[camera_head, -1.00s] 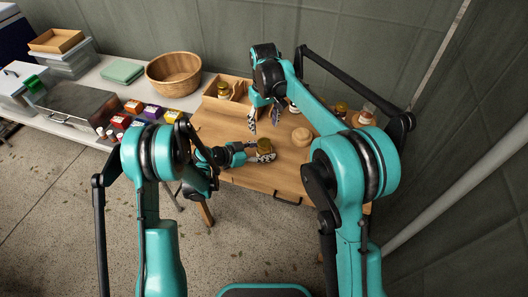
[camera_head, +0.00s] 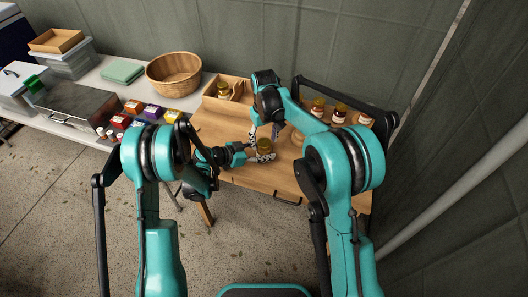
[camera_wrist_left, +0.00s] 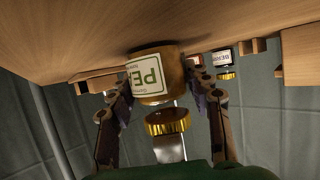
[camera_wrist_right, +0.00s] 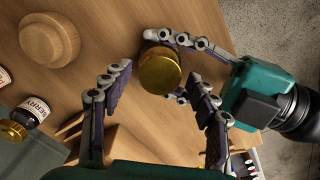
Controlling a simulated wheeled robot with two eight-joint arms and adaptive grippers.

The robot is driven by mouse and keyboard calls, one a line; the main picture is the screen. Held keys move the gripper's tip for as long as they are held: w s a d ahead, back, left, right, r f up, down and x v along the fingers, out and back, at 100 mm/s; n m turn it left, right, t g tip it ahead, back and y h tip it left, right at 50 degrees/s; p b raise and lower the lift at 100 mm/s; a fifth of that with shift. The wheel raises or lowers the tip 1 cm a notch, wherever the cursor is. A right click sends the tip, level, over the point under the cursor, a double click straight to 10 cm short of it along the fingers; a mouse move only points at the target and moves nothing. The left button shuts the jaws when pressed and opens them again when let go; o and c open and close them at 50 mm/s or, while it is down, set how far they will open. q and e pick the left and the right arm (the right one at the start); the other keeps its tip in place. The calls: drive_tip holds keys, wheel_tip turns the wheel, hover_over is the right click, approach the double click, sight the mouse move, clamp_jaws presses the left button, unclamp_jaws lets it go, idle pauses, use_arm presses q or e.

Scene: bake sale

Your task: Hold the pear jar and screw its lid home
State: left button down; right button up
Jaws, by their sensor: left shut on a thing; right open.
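The pear jar (camera_head: 264,149) stands upright near the front of the wooden table. Its "PE..." label shows in the left wrist view (camera_wrist_left: 152,78), which is upside down. My left gripper (camera_head: 259,157) is shut on the jar from the left, its fingers on either side. The gold lid (camera_wrist_right: 160,72) is at the jar's mouth; it also shows in the left wrist view (camera_wrist_left: 168,121). How well it is seated I cannot tell. My right gripper (camera_head: 264,132) points down above the jar, open, its fingers (camera_wrist_right: 157,80) to either side of the lid in the right wrist view.
A round wooden block (camera_wrist_right: 48,40) stands to the right of the jar on the table. Several other jars, one a berry jar (camera_wrist_right: 32,112), stand at the back right. A wooden tray (camera_head: 213,103) holds a jar at the back left. A basket (camera_head: 173,74) sits on the side table.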

drive_tip(key=c, duration=1.2)
drive_tip(key=o, duration=1.4)
wheel_tip(320, 180, up, 12)
